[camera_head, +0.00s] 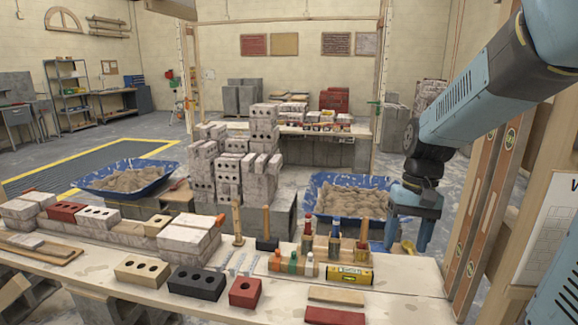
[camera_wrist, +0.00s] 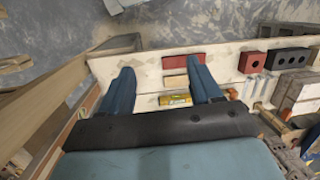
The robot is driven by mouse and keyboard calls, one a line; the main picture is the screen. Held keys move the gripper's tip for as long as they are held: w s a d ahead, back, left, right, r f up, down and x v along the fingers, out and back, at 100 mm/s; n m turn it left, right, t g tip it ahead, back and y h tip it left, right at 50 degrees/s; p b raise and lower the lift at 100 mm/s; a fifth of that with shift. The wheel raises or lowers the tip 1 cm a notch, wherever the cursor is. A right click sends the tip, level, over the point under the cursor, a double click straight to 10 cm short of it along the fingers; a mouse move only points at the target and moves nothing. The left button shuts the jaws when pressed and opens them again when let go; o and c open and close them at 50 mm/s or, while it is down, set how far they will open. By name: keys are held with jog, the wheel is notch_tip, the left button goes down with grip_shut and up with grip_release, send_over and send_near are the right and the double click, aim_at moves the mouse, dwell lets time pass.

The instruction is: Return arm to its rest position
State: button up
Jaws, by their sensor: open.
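My arm reaches in from the upper right in the head view, and my gripper (camera_head: 408,250) points down above the right part of the workbench (camera_head: 395,275). In the wrist view my gripper (camera_wrist: 160,80) shows two blue fingers spread wide apart with nothing between them but the bench below. A yellow tube (camera_head: 350,274) lies on the bench to the left of my gripper; it also shows in the wrist view (camera_wrist: 175,100). A red flat brick (camera_head: 335,315) and a tan flat brick (camera_head: 336,296) lie nearer the front edge.
Wooden posts and spirit levels (camera_head: 490,215) stand close at the right of my arm. A blue mortar tub (camera_head: 330,190) lies behind. Stacked bricks (camera_head: 230,165) rise in the middle. Cored bricks (camera_head: 197,282) sit at the front.

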jog(key=s+a+r+n+t+h, duration=0.1)
jog(key=s+r+t, duration=0.6)
jog(key=s+r, duration=0.2)
jog(key=shift+s+r, duration=0.2)
